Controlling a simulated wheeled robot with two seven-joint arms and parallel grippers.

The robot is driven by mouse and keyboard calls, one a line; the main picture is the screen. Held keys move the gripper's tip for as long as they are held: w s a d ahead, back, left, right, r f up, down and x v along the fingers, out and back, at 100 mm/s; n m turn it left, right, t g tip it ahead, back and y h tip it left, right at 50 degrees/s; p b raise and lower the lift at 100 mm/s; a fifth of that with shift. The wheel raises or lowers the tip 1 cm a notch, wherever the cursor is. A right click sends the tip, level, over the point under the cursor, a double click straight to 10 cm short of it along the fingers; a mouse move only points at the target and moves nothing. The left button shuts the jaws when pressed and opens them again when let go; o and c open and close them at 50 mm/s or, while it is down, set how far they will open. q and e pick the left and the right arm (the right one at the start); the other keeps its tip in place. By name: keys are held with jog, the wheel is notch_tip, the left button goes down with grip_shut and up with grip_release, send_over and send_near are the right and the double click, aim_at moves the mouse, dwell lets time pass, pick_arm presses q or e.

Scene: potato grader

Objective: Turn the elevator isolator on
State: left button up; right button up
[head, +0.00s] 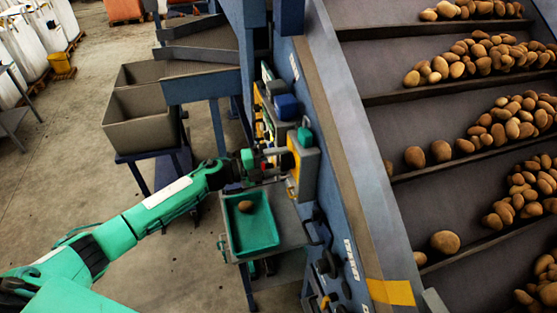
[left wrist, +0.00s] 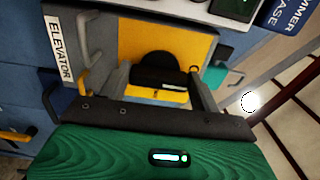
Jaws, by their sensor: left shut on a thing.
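The elevator isolator (head: 304,150) is a grey box with a yellow front on the blue machine frame. In the left wrist view its yellow plate (left wrist: 138,42) carries a black rotary handle (left wrist: 158,68). An "ELEVATOR" label (left wrist: 60,48) is beside it. My left gripper (head: 284,160) is at the front of the box, shut on the handle. In the left wrist view the grey fingers stand on both sides of the handle. The handle's exact position mark cannot be read. My right gripper is not in view.
A green tray (head: 262,232) with one potato sits on a shelf below my left gripper. Blue and teal control boxes (head: 286,106) are close behind the isolator. The sloped potato elevator (head: 365,130) rises on the right. Grey bins (head: 140,118) stand at the left.

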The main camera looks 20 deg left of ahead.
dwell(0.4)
pick_arm(q)
jog(key=o, duration=1)
jog(key=shift+b+v, duration=2.4)
jog(key=shift+v, duration=4.55)
